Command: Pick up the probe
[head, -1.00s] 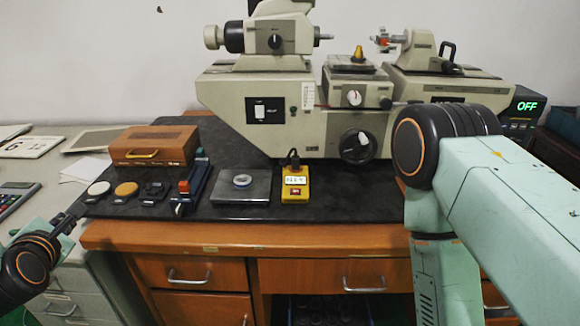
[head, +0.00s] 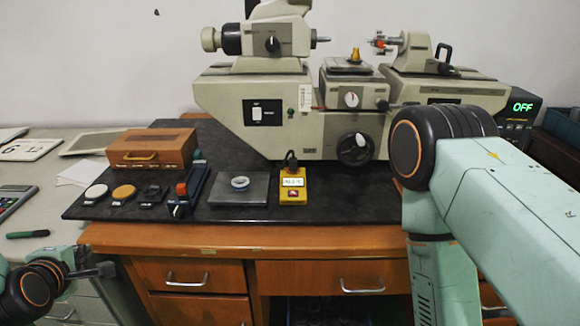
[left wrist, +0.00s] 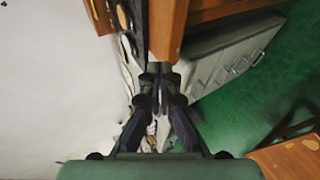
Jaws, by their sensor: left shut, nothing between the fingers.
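A dark green pen-like piece (head: 27,234), which looks like the probe, lies on the pale side desk at the left edge of the head view. My left gripper (head: 106,270) is shut and empty, in front of the dark mat's front left corner, to the right of and below this piece. In the left wrist view my left gripper (left wrist: 158,78) shows its fingers together. I cannot make out the probe for certain there. My right arm covers the right side of the head view, and its gripper is not in view.
On the dark mat (head: 330,208) are a wooden box (head: 150,149), several small discs, a blue and red stand (head: 188,190), a grey plate (head: 240,198) with a ring (head: 240,183), and a yellow box (head: 293,186). A large measuring machine (head: 290,100) stands behind.

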